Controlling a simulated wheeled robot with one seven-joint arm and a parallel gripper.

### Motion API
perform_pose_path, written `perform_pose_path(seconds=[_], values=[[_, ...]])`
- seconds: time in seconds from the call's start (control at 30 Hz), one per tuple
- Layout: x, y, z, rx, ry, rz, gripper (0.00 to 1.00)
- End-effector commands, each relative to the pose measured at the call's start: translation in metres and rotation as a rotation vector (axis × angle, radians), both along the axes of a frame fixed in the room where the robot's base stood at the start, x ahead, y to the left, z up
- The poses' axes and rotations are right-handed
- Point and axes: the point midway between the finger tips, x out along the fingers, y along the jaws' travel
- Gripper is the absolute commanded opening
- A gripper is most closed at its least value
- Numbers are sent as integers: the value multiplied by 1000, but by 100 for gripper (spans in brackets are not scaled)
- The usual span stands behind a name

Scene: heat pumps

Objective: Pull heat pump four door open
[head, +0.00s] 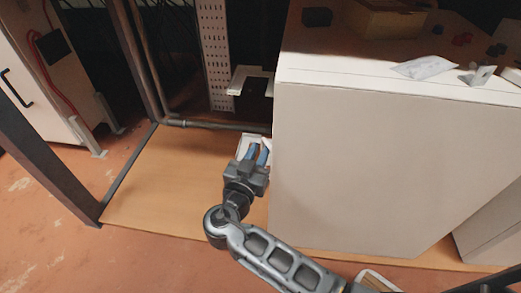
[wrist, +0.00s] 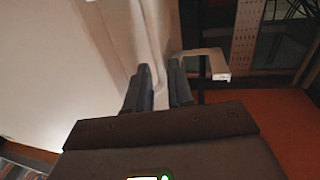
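A large white box-shaped cabinet (head: 365,165) fills the right of the head view; I take it for the heat pump, but no number is readable. My gripper (head: 258,150) is low beside its left side, fingers pointing away from me. A pale piece (head: 245,146) shows by the fingers. In the wrist view my gripper (wrist: 158,66) has its two dark fingers apart, with a pale vertical edge or handle (wrist: 156,45) at and just beyond the gap. Whether they touch it is hidden. A pale panel (wrist: 60,80) fills the left of that view.
Loose parts and a cardboard box (head: 385,18) lie on the cabinet top. A white bracket (head: 250,82) juts out behind my gripper, also in the wrist view (wrist: 205,63). A dark metal post (head: 45,170) and pipes stand left. The tan floor board (head: 165,185) is clear.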

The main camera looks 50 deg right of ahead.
Motion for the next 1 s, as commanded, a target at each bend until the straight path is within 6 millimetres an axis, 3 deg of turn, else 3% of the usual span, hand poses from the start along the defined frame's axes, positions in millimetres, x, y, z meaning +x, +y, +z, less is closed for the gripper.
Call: perform_pose_path(seconds=[0.2,0.47,0.7,1.0], values=[[6,-14,0,1,0,1,22],[6,-15,0,1,0,2,22],[6,-15,0,1,1,2,0],[6,-15,0,1,1,2,0]])
